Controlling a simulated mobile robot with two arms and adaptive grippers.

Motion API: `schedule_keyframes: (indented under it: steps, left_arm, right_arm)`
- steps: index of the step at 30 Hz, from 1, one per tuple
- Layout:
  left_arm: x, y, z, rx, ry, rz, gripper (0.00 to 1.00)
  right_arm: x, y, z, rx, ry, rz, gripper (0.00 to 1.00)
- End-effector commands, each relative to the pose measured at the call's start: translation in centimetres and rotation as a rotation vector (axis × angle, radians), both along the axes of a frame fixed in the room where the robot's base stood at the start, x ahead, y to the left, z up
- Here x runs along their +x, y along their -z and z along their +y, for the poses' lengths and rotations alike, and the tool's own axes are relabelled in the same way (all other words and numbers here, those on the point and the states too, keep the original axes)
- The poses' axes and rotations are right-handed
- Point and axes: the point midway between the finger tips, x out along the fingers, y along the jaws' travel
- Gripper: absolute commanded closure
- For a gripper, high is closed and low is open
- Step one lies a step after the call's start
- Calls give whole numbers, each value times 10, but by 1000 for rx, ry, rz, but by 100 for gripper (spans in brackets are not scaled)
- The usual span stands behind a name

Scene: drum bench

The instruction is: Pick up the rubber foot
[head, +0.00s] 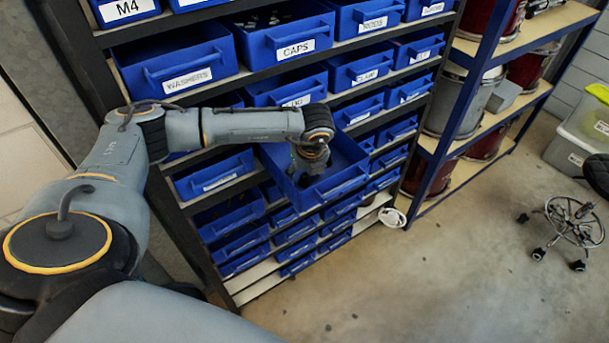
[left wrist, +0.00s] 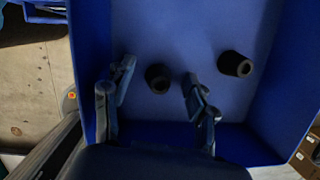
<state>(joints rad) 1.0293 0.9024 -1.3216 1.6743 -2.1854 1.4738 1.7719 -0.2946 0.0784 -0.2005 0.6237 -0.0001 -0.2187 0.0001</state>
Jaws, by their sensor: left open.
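Two small black rubber feet lie apart on the floor of a blue bin in the left wrist view. One rubber foot (left wrist: 158,78) lies between and just beyond my left fingertips. The other rubber foot (left wrist: 234,64) lies further right, outside the fingers. My left gripper (left wrist: 155,88) is open and empty, pointing down into the bin. In the head view my left gripper (head: 305,172) reaches into the pulled-out blue bin (head: 345,184), and the feet are hard to make out there. My right gripper does not show.
The bin's walls (left wrist: 292,90) stand close around the left gripper. A rack of labelled blue bins, such as washers (head: 187,80) and caps (head: 295,48), surrounds it. A blue shelf with drums (head: 455,102) stands to the right. Open floor (head: 440,270) lies in front.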

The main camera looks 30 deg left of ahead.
Motion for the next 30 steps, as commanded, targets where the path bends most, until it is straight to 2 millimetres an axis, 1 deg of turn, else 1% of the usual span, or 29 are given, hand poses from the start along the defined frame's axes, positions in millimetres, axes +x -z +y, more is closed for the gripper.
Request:
schedule_keyframes:
  steps: [1,3,6,8,9,11,12,13,24,26,30]
  left_arm:
    - [0,1,0,0,0,0,43]
    - [0,1,0,0,0,-1,43]
    - [0,1,0,0,1,-1,43]
    - [0,1,0,0,1,-1,55]
    - [0,1,0,0,1,-1,63]
    - [0,1,0,-1,0,-1,76]
    - [0,1,0,0,0,0,84]
    - [0,1,0,0,0,0,87]
    - [1,-1,0,0,0,-1,87]
    - [1,-4,0,0,0,-1,87]
    - [1,-16,0,0,0,-4,87]
  right_arm:
    - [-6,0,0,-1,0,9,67]
    - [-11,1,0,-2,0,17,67]
    - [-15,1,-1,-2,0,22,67]
    - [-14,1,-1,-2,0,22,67]
    - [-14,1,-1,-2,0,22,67]
    - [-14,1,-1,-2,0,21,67]
    - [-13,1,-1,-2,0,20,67]
    - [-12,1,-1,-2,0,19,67]
    - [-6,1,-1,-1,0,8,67]
    - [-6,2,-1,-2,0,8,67]
    - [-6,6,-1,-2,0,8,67]
